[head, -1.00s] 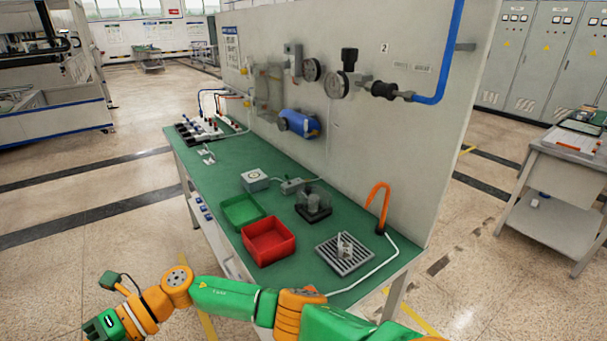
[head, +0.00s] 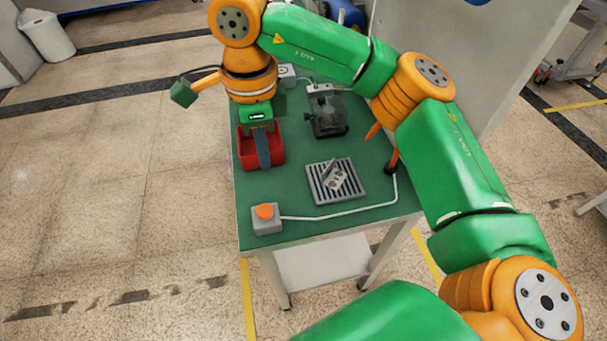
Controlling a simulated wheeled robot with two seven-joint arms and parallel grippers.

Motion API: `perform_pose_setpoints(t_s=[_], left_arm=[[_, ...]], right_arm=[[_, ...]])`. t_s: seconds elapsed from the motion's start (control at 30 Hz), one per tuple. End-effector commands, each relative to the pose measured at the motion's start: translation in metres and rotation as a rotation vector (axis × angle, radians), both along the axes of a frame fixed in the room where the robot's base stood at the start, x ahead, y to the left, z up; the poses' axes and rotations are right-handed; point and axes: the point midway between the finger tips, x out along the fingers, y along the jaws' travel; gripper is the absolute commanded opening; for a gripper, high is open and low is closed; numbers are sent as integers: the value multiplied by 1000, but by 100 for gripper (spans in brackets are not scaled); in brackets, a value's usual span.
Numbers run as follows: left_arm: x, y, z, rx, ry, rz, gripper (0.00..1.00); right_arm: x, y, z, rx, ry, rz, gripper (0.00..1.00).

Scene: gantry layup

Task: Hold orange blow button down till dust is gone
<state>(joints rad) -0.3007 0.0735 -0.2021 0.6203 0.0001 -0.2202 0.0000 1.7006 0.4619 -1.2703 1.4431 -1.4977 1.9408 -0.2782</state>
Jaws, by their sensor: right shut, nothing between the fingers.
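The orange blow button (head: 265,211) sits on a small grey box at the near left corner of the green table. A white hose runs from the box to the base of the orange blow nozzle (head: 373,132), which is mostly hidden behind my right arm. A light grey metal part (head: 337,178) lies on a slotted grate (head: 322,193). Dust on it is too small to tell. My right gripper (head: 263,164) points down over the red bin, fingers shut and empty, apart from the button and beyond it. My left gripper is out of view.
The red bin (head: 244,157) is partly hidden by my right gripper. The green table top (head: 290,190) is clear between bin, button and grate. The upright panel (head: 430,50) borders the table's right side.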

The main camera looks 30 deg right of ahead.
Motion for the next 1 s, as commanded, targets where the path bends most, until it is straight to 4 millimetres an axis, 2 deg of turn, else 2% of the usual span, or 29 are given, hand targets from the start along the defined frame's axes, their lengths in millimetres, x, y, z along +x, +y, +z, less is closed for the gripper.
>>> perform_pose_setpoints(t_s=[0.37,0.47,0.8,1.0], left_arm=[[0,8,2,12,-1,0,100],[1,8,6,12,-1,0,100],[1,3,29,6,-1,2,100],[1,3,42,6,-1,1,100]], right_arm=[[0,0,-6,0,3,0,0],[-1,0,-20,1,6,2,0],[-1,2,-92,1,7,0,0],[-1,3,-125,2,6,0,0]])
